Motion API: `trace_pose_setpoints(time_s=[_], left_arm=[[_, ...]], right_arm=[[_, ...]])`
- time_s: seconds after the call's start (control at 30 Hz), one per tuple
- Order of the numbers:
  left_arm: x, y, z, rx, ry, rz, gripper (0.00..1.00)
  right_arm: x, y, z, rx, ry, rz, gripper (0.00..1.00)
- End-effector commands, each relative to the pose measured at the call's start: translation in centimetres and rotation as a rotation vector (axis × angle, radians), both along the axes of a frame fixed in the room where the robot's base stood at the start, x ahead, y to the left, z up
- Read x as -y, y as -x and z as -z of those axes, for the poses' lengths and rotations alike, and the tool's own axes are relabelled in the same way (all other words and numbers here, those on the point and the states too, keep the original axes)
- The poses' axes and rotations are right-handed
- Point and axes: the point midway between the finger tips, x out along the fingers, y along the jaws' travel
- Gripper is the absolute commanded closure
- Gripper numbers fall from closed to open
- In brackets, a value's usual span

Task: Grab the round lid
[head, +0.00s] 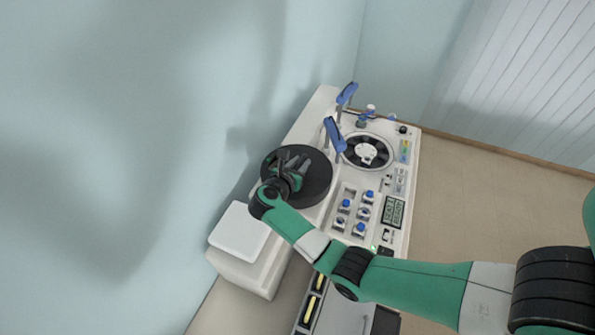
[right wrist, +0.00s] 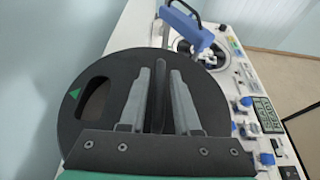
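The round lid (head: 319,182) is a flat black disc lying on the left part of the white staining machine. In the right wrist view the lid (right wrist: 120,76) has a green triangle mark (right wrist: 75,94), a dark cut-out (right wrist: 94,98) and a thin upright handle (right wrist: 158,100). My right gripper (head: 296,161) is over the lid. In the right wrist view its two grey fingers (right wrist: 160,72) stand on either side of the handle, with a gap visible on both sides. Whether the fingers touch the lid's surface cannot be told. My left gripper is not in view.
The white machine (head: 325,104) carries blue levers (head: 335,134), a round rotor opening (head: 367,151), blue-capped knobs (head: 364,213) and a display (head: 394,211) right of the lid. A white box (head: 239,232) stands at lower left. The wall is close on the left.

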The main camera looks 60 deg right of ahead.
Motion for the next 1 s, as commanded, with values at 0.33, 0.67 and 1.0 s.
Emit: trace_pose_setpoints(time_s=[0.33, 0.67, 1.0], left_arm=[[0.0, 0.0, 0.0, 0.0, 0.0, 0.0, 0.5], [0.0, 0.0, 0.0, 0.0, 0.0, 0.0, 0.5], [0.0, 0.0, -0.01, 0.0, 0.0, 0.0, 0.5]], right_arm=[[-0.01, -0.01, -0.05, 0.0, 0.001, 0.0, 1.0], [-0.01, -0.01, -0.07, 0.0, 0.001, 0.0, 1.0], [-0.01, -0.02, -0.08, 0.001, 0.001, 0.0, 1.0]])
